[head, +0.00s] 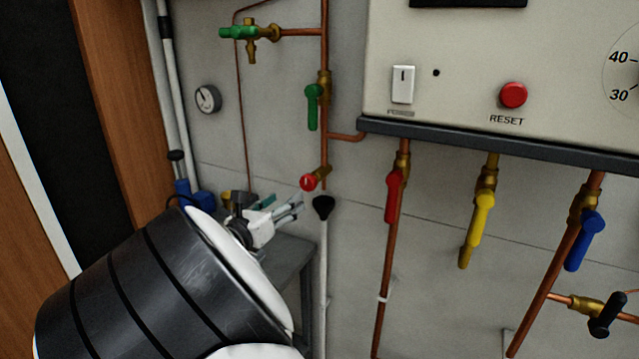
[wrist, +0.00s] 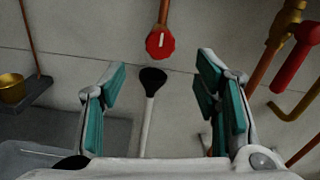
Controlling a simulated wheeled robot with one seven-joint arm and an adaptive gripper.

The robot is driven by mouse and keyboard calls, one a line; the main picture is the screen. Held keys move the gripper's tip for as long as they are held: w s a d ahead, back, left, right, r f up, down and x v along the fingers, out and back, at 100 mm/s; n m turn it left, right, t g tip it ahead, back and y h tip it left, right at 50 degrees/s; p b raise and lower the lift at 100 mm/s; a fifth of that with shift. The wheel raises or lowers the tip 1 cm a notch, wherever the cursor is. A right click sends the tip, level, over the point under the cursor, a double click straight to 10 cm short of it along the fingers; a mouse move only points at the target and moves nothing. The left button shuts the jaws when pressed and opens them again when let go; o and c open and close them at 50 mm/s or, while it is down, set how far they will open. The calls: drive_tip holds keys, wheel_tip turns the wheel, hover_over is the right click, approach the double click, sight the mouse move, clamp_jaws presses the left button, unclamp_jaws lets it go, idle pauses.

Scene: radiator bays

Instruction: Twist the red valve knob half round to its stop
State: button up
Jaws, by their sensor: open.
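The red valve knob (head: 308,182) is a small red disc with a white mark, on a brass fitting at the lower end of a copper pipe by the wall. In the wrist view the red knob (wrist: 161,43) is at upper centre, its white mark close to upright. My gripper (head: 294,208) is below and left of the knob in the head view. In the wrist view my gripper (wrist: 163,72) is open and empty, its teal-padded fingers wide apart. The knob is beyond the fingertips, untouched.
A black-topped pale rod (head: 323,208) stands just below the knob. A red lever (head: 393,196), yellow lever (head: 478,226) and blue lever (head: 586,240) hang at right under the boiler panel (head: 450,90). A green lever (head: 312,106) is above. A grey bench (head: 285,262) is behind my arm.

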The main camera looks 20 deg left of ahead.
sight(306, 184)
drive_tip(key=w, duration=0.7)
drive_tip(key=w+d, duration=0.1)
drive_tip(key=w, duration=0.3)
drive_tip(key=shift+w, duration=0.15)
drive_tip(key=c, duration=1.1)
